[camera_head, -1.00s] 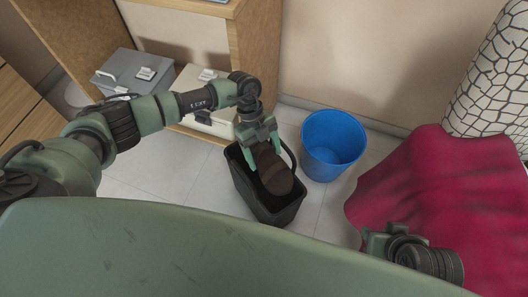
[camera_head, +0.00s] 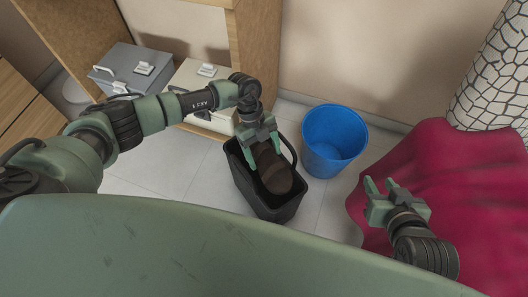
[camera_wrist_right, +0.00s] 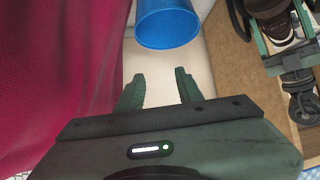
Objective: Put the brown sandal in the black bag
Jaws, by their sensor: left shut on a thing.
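The brown sandal (camera_head: 276,180) is dark brown and hangs in my left gripper (camera_head: 264,145) in the head view. My left gripper is shut on its upper end. The sandal points down over the mouth of the black bag (camera_head: 262,202), a dark open container with a raised handle that stands on the floor. The sandal's lower end overlaps the opening; how deep it sits inside I cannot tell. My right gripper (camera_head: 383,186) is open and empty in front of the red cloth. Its two spread fingers also show in the right wrist view (camera_wrist_right: 160,88).
A blue bucket (camera_head: 332,142) stands right of the bag, also seen in the right wrist view (camera_wrist_right: 168,24). A red cloth-covered thing (camera_head: 465,180) fills the right. Grey (camera_head: 138,70) and white (camera_head: 205,78) boxes stand by a wooden shelf (camera_head: 256,50). Tiled floor is clear left of the bag.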

